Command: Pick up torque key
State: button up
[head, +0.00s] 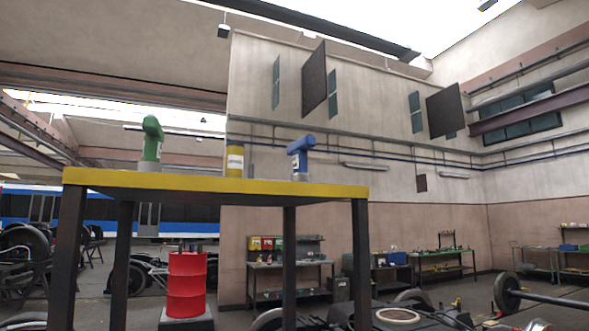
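A high table (215,185) with a yellow top edge and dark legs stands close in front of me, at left and centre. On it stand a green drill-shaped tool (152,140) at left, a yellow can (235,161) in the middle and a blue drill-shaped tool (301,154) at right. All three are upright and apart from each other. No label marks any of them as the torque key, so I cannot tell which it is. I see the table edge from below, so its top surface is hidden. My gripper is not in view.
A red barrel (187,285) stands behind the table, between its legs. Workbenches (290,264) line the back wall. Wheelsets (505,293) and bogie parts lie on the floor at right and left. A blue and white tram (185,213) stands behind at left.

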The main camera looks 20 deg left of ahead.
aim_at(298, 150)
jog(key=u, duration=0.5)
jog(key=i, duration=0.7)
jog(key=u, duration=0.75)
